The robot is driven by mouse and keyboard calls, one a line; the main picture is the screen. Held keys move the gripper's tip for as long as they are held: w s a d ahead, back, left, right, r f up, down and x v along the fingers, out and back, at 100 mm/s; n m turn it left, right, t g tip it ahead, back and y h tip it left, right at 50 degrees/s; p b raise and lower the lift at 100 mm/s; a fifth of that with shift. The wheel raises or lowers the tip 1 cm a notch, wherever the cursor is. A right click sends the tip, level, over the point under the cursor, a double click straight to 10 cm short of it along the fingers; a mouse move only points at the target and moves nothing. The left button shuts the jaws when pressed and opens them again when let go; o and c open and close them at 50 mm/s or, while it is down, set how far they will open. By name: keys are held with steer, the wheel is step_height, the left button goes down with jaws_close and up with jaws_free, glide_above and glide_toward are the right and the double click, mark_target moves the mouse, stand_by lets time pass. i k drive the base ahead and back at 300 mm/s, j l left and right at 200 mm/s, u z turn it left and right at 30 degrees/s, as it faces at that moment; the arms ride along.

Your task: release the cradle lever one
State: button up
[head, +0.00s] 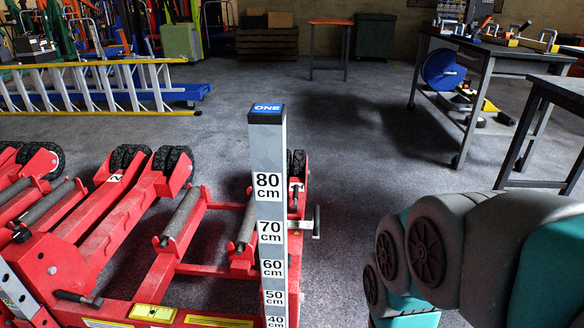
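A red trolley jack (160,285) fills the lower left of the head view, with grey rollers (182,215) on its frame. Behind the post, a small white label (296,186) and a short grey bar (316,222) show on the red frame; I cannot tell whether this bar is the cradle lever. A dark handle (78,299) lies at the lower left. My arm shows at the right; my gripper is not in view.
Black wheel pairs (172,163) sit at the raised ends of red arms. A yellow and grey ladder (90,88) lies behind. Dark workbenches (482,75) stand at the right, with a blue reel (442,70) below. The floor (370,120) beyond the post is open.

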mark_target(296, 187)
steer(key=i+l, duration=0.35)
steer(key=i, duration=0.15)
steer(key=i+l, duration=0.4)
steer(key=i+l+z, duration=0.1)
steer(key=i+l, duration=0.25)
steer(key=i, duration=0.2)
steer(key=i+l, duration=0.35)
steer(key=i, duration=0.15)
